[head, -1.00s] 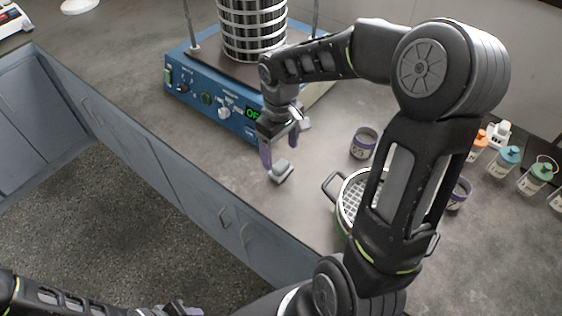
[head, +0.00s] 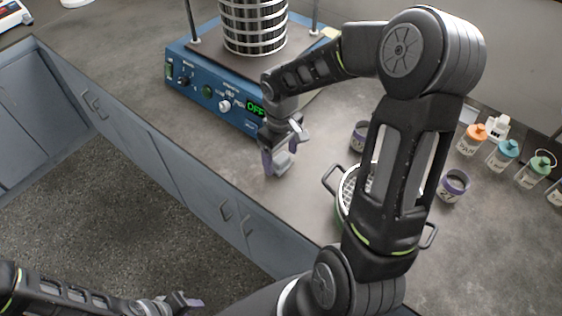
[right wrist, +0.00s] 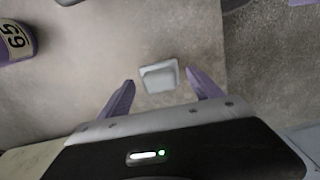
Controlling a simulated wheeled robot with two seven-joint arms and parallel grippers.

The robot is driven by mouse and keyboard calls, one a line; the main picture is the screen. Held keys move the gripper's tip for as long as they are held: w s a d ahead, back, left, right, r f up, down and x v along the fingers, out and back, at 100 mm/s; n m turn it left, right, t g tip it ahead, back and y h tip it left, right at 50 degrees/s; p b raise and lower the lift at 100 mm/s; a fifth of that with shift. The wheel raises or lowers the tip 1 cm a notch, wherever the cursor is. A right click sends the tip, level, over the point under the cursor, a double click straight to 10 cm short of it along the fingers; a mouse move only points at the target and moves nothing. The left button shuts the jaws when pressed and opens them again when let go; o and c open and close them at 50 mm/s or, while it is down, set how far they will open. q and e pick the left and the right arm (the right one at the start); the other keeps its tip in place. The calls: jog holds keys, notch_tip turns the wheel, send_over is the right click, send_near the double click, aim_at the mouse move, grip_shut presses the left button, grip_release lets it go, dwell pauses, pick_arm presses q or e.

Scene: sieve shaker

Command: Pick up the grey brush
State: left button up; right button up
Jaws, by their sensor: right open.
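The grey brush (head: 284,168) lies on the bench near its front edge, partly hidden by my right gripper in the head view. In the right wrist view the brush (right wrist: 159,77) shows as a small pale grey block. My right gripper (head: 280,158) is open just above it, its purple fingers pointing down. In the right wrist view the two fingertips (right wrist: 161,82) are on either side of the brush, with gaps on both sides. My left gripper (head: 186,301) is low at the bottom left, away from the bench top; its opening is unclear.
A blue sieve shaker (head: 213,98) reading OFF, with a sieve stack (head: 252,25), stands behind the gripper. Right of the brush are a green pot-like sieve with handles (head: 333,181) and purple-rimmed cups (head: 454,186). Several capped bottles (head: 472,140) stand at the far right.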

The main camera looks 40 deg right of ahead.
aim_at(281, 157)
jog(key=shift+f, duration=1.45)
jog(key=c, duration=1.3)
jog(key=shift+r, duration=0.15)
jog(key=shift+c, duration=0.2)
notch_tip(281, 157, up, 10)
jog(key=shift+f+b, duration=0.1)
jog(key=shift+b, duration=0.3)
